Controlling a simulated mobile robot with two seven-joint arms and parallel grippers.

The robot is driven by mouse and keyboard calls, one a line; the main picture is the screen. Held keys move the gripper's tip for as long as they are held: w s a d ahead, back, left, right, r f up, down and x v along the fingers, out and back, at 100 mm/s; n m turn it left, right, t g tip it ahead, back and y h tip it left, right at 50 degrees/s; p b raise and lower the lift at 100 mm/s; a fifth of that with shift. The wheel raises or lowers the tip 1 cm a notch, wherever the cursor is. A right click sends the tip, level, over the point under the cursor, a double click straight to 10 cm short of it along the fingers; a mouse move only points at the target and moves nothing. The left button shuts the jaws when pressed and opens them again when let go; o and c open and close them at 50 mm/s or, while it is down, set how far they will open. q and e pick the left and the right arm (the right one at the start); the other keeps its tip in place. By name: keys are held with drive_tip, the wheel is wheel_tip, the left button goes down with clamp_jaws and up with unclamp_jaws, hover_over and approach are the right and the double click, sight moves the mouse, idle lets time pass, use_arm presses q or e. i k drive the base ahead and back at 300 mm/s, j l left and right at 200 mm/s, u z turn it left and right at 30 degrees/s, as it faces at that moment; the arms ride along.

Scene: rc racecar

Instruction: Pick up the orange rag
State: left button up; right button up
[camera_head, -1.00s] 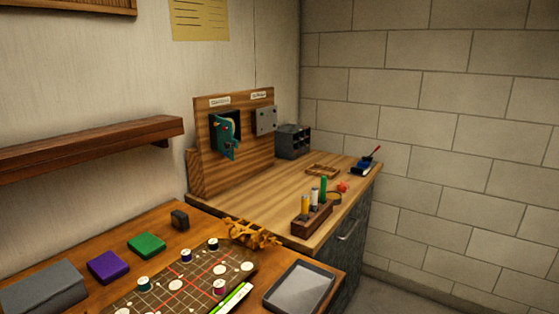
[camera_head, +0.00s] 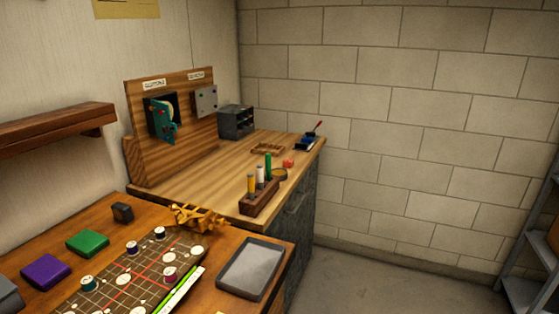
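No flat orange cloth is plainly visible. An orange-yellow, jagged, crumpled-looking object (camera_head: 198,217) lies at the back right of the near wooden table, beside the patterned board; I cannot tell whether it is the rag. A small red-orange lump (camera_head: 288,163) sits on the farther workbench, behind the wooden holder; it is too small to identify. Neither of my grippers is in view.
The near table holds a grey tray (camera_head: 226,283), a patterned board (camera_head: 105,291) with spools, and green (camera_head: 87,243) and purple (camera_head: 45,271) blocks. The bench has a wooden holder (camera_head: 258,203) with tubes. A metal rack (camera_head: 523,283) stands right; floor between is clear.

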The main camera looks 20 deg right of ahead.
sight(288, 162)
drive_tip(key=i+l+u, duration=0.1)
drive_tip(key=l, duration=0.25)
drive_tip(key=i+l+u, duration=0.15)
drive_tip(key=l, duration=0.2)
drive_tip(key=i+l+u, duration=0.1)
drive_tip(key=l, duration=0.25)
drive_tip(key=i+l+u, duration=0.15)
drive_tip(key=l, duration=0.2)
drive_tip(key=u, duration=0.7)
drive_tip(key=l+u, duration=0.25)
drive_tip(key=u, duration=0.2)
drive_tip(key=l+u, duration=0.25)
drive_tip(key=u, duration=0.15)
drive_tip(key=k+l+u, duration=0.1)
drive_tip(key=l+u, duration=0.15)
drive_tip(key=u, duration=0.2)
drive_tip(key=k+l+u, duration=0.1)
drive_tip(key=l+u, duration=0.15)
drive_tip(key=u, duration=0.15)
drive_tip(key=k+l+u, duration=0.4)
drive_tip(key=l, duration=0.3)
drive_tip(key=k+l+u, duration=0.45)
drive_tip(key=k, duration=0.25)
drive_tip(key=l, duration=0.1)
